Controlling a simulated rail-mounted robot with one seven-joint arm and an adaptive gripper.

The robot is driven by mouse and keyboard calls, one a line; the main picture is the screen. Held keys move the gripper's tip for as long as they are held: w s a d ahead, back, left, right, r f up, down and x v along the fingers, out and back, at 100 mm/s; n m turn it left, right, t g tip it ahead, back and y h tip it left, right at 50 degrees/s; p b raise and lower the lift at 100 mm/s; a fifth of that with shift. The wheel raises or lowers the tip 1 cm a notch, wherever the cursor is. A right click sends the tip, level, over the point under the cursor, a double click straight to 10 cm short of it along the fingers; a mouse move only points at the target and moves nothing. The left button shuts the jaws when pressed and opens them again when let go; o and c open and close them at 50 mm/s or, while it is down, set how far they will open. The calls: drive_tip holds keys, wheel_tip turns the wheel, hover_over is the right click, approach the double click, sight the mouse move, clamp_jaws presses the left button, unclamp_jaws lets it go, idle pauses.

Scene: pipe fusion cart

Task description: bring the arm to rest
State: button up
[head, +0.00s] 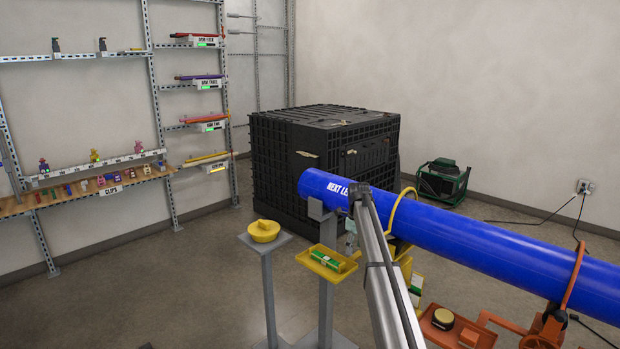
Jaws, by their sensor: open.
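My arm (385,275) rises from the bottom middle of the head view as a silver link with a dark cable along it. I cannot tell whether the arm touches the pipe. My gripper does not show clearly; it seems hidden behind the arm link and the pipe.
The blue pipe spans the right side, with an orange clamp (573,277) around it. A yellow tray (327,263) and a yellow round lid (264,231) sit on posts. A black crate (275,160) stands behind. Shelves (95,174) line the left wall. Open floor lies at left.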

drive_tip(key=s+f+n+g, duration=0.3)
drive_tip(key=s+f+n, duration=0.9)
drive_tip(key=s+f, duration=2.25)
drive_tip(key=s+f+n+g, duration=0.1)
drive_tip(key=s+f+n, duration=0.3)
drive_tip(key=s, duration=0.5)
drive_tip(key=s+f+n+g, duration=0.1)
drive_tip(key=s+f+n, duration=0.1)
drive_tip(key=s+f, duration=0.6)
drive_tip(key=s+r+n+g, duration=0.1)
drive_tip(key=s+n, duration=0.7)
drive_tip(key=s, duration=1.9)
drive_tip(key=shift+s+r+g, duration=0.15)
drive_tip(key=shift+s+g, duration=0.15)
